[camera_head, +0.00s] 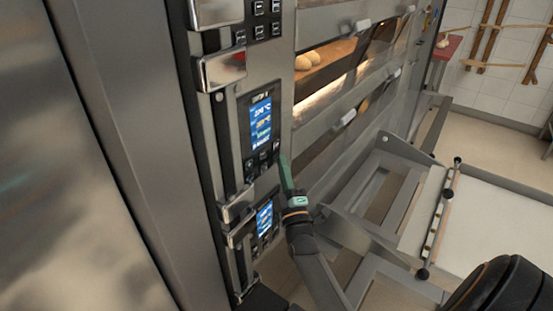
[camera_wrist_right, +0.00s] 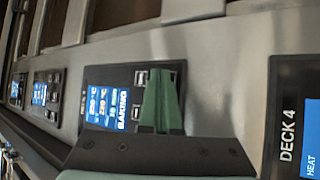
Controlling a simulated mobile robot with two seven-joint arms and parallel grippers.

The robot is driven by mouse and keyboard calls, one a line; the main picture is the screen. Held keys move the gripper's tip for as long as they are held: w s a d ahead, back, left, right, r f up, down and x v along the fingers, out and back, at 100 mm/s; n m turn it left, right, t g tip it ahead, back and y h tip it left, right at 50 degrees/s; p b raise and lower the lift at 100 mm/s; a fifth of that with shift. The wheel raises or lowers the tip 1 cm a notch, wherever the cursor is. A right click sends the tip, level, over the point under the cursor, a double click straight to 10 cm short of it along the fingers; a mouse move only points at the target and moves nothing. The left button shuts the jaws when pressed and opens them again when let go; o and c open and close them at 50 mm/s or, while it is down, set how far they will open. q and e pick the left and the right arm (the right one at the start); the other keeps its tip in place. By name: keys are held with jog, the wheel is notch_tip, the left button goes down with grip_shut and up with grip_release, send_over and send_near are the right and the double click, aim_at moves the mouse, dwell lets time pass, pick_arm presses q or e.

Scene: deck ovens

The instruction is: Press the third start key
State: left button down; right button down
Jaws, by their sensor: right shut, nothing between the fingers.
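In the head view, the upper control panel (camera_head: 262,125) has a lit blue display with small dark keys (camera_head: 263,160) below it. My right gripper (camera_head: 285,165) has green fingers, shut and empty, close beside the keys' right edge. In the right wrist view, the gripper (camera_wrist_right: 162,92) stands over the key end of a panel (camera_wrist_right: 108,102) whose display reads BAKING. Two keys (camera_wrist_right: 140,78) show partly beside the fingers; the rest of that area is hidden. I cannot tell whether the fingertips touch the panel. My left gripper is not in view.
A lower panel (camera_head: 265,217) sits below; in the wrist view the neighbouring panel reads DECK 4 (camera_wrist_right: 288,130). More panels (camera_wrist_right: 47,92) line up at the left there. Metal handles (camera_head: 238,207) stick out beside the panels. Oven decks with bread (camera_head: 308,60) stand right of them.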

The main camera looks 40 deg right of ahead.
dwell(0.5)
jog(key=shift+s+d+p, duration=0.15)
jog(key=shift+s+p, duration=0.3)
jog(key=shift+s, duration=0.2)
jog(key=s+p, duration=0.1)
jog(key=s, duration=0.1)
jog(key=s+d+p, duration=0.1)
jog(key=s, duration=0.1)
jog(key=shift+s+d, duration=0.2)
jog(key=shift+s, duration=0.2)
dwell(0.6)
